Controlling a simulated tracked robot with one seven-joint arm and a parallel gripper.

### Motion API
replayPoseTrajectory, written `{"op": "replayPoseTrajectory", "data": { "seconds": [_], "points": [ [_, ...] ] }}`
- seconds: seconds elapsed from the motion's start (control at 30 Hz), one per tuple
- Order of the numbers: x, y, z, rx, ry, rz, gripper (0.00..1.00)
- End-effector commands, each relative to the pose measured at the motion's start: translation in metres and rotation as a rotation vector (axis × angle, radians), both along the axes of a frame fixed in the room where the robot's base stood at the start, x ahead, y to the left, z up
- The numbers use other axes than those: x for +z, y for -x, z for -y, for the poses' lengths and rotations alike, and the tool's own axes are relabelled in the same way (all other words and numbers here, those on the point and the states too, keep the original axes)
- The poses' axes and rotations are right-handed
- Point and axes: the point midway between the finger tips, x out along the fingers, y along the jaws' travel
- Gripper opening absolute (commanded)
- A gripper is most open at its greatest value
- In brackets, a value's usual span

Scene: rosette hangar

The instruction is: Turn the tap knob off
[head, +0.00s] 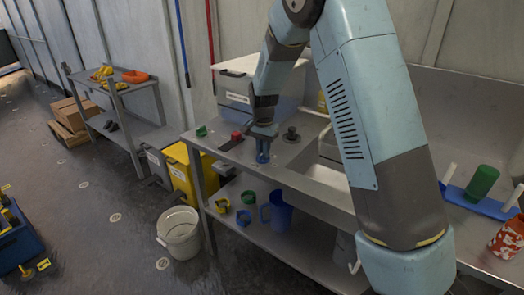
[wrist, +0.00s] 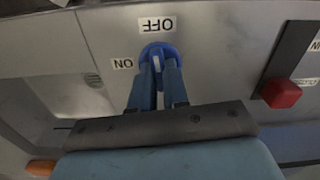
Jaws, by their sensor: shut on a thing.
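The tap knob (wrist: 160,52) is blue and round, set on a metal panel. In the wrist view an OFF label (wrist: 156,24) sits beyond it and an ON label (wrist: 123,64) to its left, both appearing upside down. My gripper (wrist: 158,70) is shut on the knob's raised middle bar, a finger on each side. The bar points roughly toward the OFF label, though the fingers partly cover it. In the head view the blue knob (head: 262,158) shows below my gripper (head: 263,143) on the steel bench.
A blue jug (head: 277,213) is on the shelf below.

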Motion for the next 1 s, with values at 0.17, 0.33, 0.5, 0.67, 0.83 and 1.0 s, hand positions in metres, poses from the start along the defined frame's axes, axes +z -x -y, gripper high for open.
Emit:
{"op": "replayPoseTrajectory", "data": {
  "seconds": [0.17,0.33,0.5,0.67,0.83,1.0],
  "points": [
    [0.002,-0.0021,-0.0013,-0.079,-0.002,0.007,0.0],
    [0.0021,-0.0023,-0.0014,-0.123,-0.002,0.007,0.0],
    [0.0022,-0.0024,-0.0015,-0.139,-0.003,0.008,0.0],
    [0.0023,-0.0025,-0.0017,-0.141,-0.003,0.008,0.0],
    [0.0025,-0.0025,-0.0019,-0.14,-0.004,0.008,0.0],
    [0.0019,-0.0019,-0.0016,-0.14,-0.003,0.007,0.29]
  ]
}}
